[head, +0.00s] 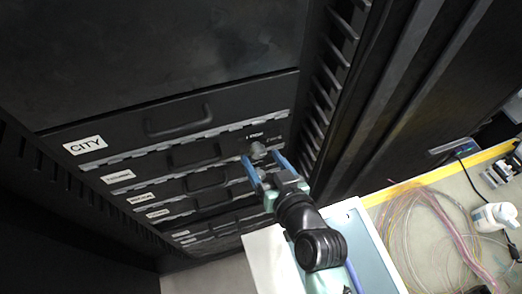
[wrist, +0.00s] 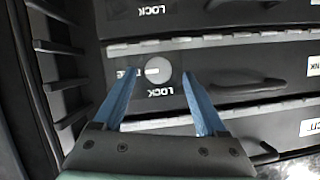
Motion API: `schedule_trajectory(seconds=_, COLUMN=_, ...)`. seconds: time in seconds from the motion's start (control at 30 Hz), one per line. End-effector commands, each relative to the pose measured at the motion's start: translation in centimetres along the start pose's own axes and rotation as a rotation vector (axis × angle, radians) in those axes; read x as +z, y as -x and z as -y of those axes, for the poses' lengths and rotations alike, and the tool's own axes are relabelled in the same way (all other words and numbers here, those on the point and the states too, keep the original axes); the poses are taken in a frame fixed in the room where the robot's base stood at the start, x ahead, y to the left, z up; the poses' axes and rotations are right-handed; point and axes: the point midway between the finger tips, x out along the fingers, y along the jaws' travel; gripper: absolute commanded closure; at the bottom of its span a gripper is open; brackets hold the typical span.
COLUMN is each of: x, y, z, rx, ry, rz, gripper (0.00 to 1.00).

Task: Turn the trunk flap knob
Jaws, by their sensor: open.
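The trunk flap knob is a round grey knob with a pale slot mark, in the wrist view (wrist: 158,69) and in the head view (head: 257,150). It sits on a dark flap (wrist: 215,68) whose partly cut-off label ends in "NK". LOCK lettering is beside the knob, upside down in the wrist view. My gripper (head: 266,162) is open, and its two blue fingers also show in the wrist view (wrist: 159,77). The fingertips lie one on each side of the knob in the picture. I cannot tell whether they touch it.
The CITY flap (head: 165,112) with its handle is above the knob's flap in the head view. Several more labelled flaps lie below. A slotted rack rail (head: 322,85) stands close right.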

Motion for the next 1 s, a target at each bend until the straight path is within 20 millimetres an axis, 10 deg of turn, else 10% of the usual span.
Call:
schedule_trajectory(seconds=0.5, x=0.1, y=-1.8, z=0.0, rx=0.001, ry=0.0, rz=0.001, gripper=0.26)
schedule_trajectory(seconds=0.9, x=0.1, y=-1.8, z=-0.1, rx=0.001, ry=0.0, rz=0.001, gripper=0.96)
schedule_trajectory(seconds=1.0, x=0.0, y=-1.8, z=-0.1, rx=0.001, ry=0.0, rz=0.0, gripper=1.0)
